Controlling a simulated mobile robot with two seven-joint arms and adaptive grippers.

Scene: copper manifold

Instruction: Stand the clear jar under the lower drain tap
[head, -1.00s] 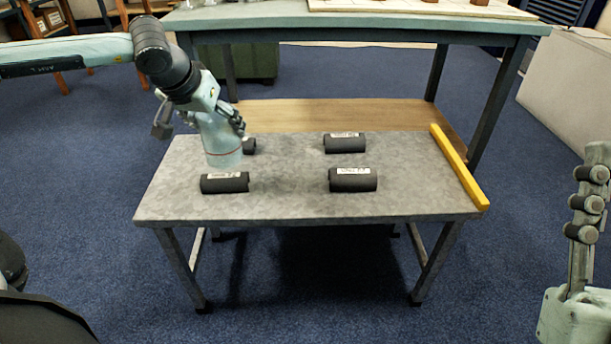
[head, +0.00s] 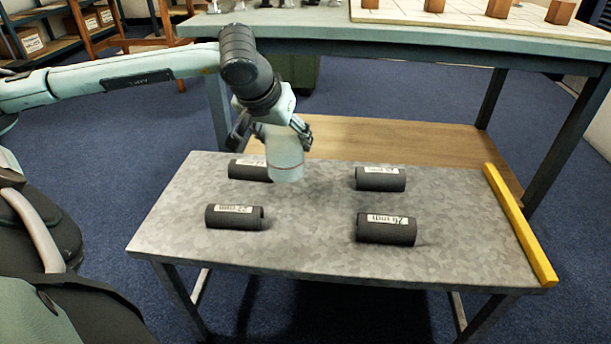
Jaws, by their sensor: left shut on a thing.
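The lower drain tap is not recognisable in this view. My right gripper is out of view.
The grey metal table (head: 310,215) bears dark labelled tubes, including one front left (head: 235,217) and one front right (head: 386,229). A yellow bar (head: 520,224) lines its right edge. Behind stands a taller green bench (head: 320,24) with a wooden lower shelf (head: 385,137).

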